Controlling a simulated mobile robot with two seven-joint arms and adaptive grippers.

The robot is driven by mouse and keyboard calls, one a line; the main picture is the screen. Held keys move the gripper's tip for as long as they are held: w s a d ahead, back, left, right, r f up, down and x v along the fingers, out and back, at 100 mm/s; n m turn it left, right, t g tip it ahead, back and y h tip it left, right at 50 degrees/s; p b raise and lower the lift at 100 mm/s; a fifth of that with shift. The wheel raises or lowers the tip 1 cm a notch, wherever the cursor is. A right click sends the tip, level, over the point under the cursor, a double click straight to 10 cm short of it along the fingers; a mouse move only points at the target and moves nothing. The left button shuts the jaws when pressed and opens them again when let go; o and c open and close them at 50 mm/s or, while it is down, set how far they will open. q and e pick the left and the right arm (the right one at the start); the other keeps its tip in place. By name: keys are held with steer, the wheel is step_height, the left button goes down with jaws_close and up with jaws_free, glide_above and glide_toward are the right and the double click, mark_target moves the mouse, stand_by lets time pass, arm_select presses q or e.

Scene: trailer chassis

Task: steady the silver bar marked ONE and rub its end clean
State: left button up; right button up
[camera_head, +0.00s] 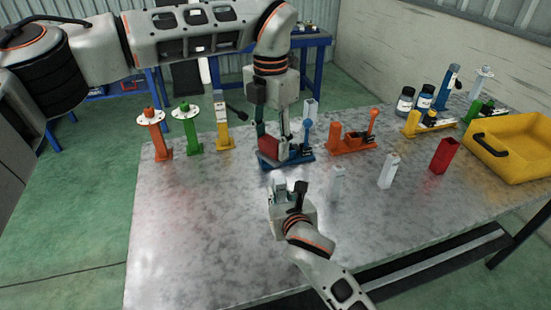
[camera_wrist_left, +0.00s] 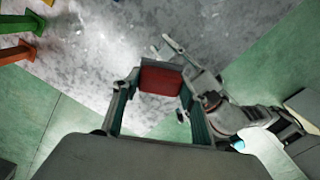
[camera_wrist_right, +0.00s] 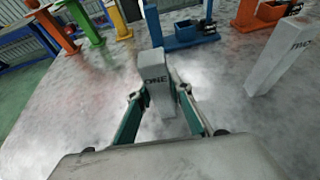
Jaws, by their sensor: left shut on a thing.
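The silver bar marked ONE (camera_wrist_right: 157,82) stands upright between the fingers of my right gripper (camera_wrist_right: 158,93), which looks shut on its sides. In the head view the bar's top (camera_head: 279,186) shows by that gripper (camera_head: 289,190), near the table's middle. My left gripper (camera_wrist_left: 158,78) is shut on a dark red pad (camera_wrist_left: 161,80). In the head view this red pad (camera_head: 269,147) is in front of the blue stand, above and left of the bar, apart from it. The bar's lower part is partly hidden by my right gripper.
Another silver bar (camera_head: 337,182) stands close right of my right gripper, and a further one (camera_head: 388,170) beyond it. A blue stand (camera_head: 298,156), an orange stand (camera_head: 351,143), a red container (camera_head: 444,155) and a yellow tray (camera_head: 515,160) surround. The table's front left (camera_head: 190,230) is clear.

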steer(key=o, duration=0.7)
steer(key=v, duration=0.8)
steer(key=o, duration=0.6)
steer(key=shift+c, duration=0.2)
